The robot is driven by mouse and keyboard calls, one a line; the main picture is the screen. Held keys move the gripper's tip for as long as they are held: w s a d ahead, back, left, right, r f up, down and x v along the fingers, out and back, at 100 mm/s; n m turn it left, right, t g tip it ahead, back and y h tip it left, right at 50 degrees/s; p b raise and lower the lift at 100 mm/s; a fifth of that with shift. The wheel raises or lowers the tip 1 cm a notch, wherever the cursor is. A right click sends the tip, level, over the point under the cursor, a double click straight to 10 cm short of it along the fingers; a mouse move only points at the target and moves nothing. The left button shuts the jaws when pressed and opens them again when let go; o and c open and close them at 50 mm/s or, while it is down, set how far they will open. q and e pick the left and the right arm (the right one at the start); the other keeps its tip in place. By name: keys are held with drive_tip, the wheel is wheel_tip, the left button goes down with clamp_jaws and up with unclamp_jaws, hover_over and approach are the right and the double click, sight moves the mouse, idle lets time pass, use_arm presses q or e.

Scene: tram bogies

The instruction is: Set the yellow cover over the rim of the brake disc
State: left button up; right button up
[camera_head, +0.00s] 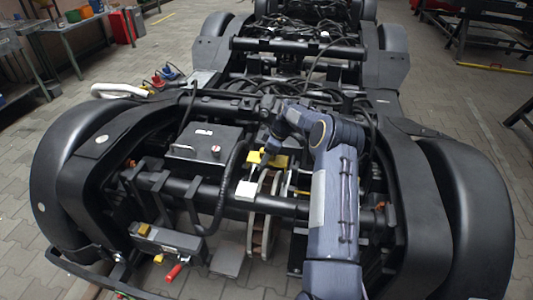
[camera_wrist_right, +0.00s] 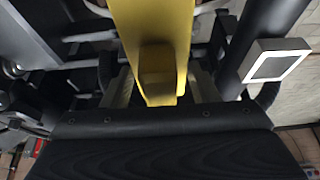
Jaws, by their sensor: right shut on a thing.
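The yellow cover (camera_head: 281,161) shows in the head view as a small patch under my right gripper (camera_head: 269,153), partly hidden. In the right wrist view the yellow cover (camera_wrist_right: 152,35) fills the upper middle, held between the fingers of my right gripper (camera_wrist_right: 157,92). The brake disc (camera_head: 261,215) stands upright below, seen nearly edge-on in the bogie frame. The cover is above and behind the disc's visible part; I cannot tell whether they touch. My left gripper is out of view.
A black box (camera_head: 205,143) and a thick black hose (camera_head: 228,180) lie to the left. A red-handled part (camera_head: 174,272) is at the front. Dark frame bars crowd around my right arm.

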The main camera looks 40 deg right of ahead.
sight(277, 160)
drive_tip(key=shift+f+b, duration=1.5)
drive_tip(key=shift+f, duration=0.85)
drive_tip(key=shift+f+b, duration=2.85)
drive_tip(key=shift+f, duration=0.8)
drive_tip(key=o, duration=1.1)
drive_tip(key=shift+p+v, duration=0.7)
drive_tip(key=shift+v, duration=3.25)
